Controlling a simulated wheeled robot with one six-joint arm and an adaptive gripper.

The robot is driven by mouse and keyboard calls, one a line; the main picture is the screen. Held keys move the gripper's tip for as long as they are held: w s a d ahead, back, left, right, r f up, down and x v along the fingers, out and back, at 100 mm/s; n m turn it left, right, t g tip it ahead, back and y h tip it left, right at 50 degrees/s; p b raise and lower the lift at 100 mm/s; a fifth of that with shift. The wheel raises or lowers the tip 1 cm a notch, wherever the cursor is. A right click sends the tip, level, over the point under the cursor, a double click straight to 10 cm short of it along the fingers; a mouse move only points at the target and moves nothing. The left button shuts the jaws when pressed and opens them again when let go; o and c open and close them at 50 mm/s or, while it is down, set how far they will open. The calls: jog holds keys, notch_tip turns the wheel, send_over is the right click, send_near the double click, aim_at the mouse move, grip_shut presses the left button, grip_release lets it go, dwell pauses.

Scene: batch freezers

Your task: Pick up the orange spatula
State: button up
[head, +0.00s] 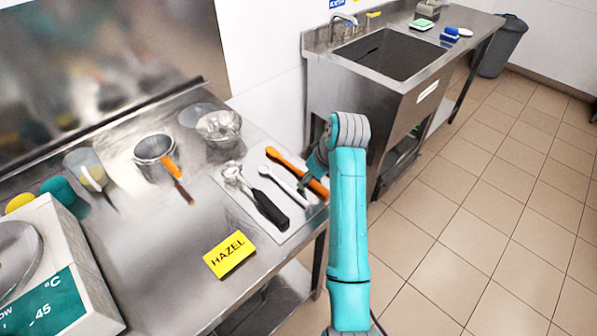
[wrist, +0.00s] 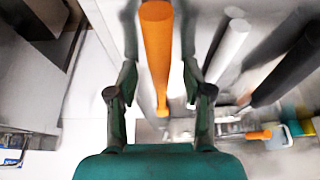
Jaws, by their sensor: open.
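The orange spatula (head: 283,163) lies on a pale mat (head: 236,205) near the right edge of the steel counter. My gripper (head: 305,184) is low over its near part in the head view, and my arm hides some of that area. In the wrist view the orange spatula (wrist: 156,45) runs lengthwise between the two open fingers of my gripper (wrist: 159,70). Gaps show on both sides of it, and the fingers do not appear closed on it. I cannot tell the exact height of the fingertips over the mat.
A white utensil (head: 281,178) lies close beside the spatula, then a black-handled scoop (head: 270,209). A sink unit (head: 395,58) is behind; floor is open at right.

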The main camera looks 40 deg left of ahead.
jog(key=shift+c, duration=0.3)
jog(key=shift+f, duration=0.1)
grip_shut()
